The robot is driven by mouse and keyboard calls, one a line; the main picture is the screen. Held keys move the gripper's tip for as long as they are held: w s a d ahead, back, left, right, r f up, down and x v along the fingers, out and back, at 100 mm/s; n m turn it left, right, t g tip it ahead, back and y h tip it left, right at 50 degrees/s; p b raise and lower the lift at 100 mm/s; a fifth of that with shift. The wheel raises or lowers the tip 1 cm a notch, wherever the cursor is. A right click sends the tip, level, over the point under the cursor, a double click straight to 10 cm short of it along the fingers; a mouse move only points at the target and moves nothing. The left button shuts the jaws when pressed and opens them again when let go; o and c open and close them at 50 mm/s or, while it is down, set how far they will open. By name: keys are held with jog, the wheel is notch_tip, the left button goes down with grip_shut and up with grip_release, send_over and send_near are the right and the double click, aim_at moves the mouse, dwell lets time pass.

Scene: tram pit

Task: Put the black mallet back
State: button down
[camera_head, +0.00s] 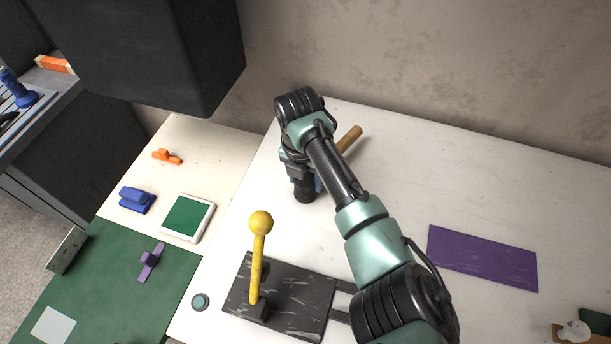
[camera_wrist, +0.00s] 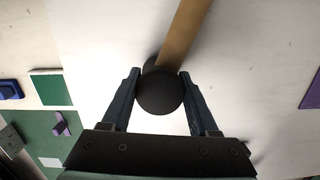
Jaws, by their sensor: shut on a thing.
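The black mallet has a dark round head (camera_wrist: 160,92) and a light wooden handle (camera_wrist: 185,35). In the wrist view my gripper (camera_wrist: 161,103) has a finger on each side of the head and is shut on it. In the head view my gripper (camera_head: 307,183) is over the white table's back left part. The mallet's dark head (camera_head: 304,193) shows below it, and the handle (camera_head: 350,139) sticks out to the upper right behind my arm. My arm hides part of the mallet. I cannot tell whether the head touches the table.
A dark board (camera_head: 285,300) with a yellow ball-topped lever (camera_head: 258,258) stands at the front, beside a round button (camera_head: 200,302). A purple mat (camera_head: 483,258) lies right. A black box (camera_head: 150,50) overhangs at upper left. The table's back right is clear.

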jog(key=shift+f, duration=0.15)
jog(key=shift+c, duration=0.8)
grip_release()
jog(key=r, duration=0.4)
jog(key=r+b, duration=0.1)
jog(key=r, duration=0.3)
jog(key=s+r, duration=0.1)
jog(key=r, duration=0.3)
jog(key=shift+s+a+r+b, duration=0.1)
jog(key=shift+a+r+b, duration=0.05)
jog(key=shift+a+b, duration=0.2)
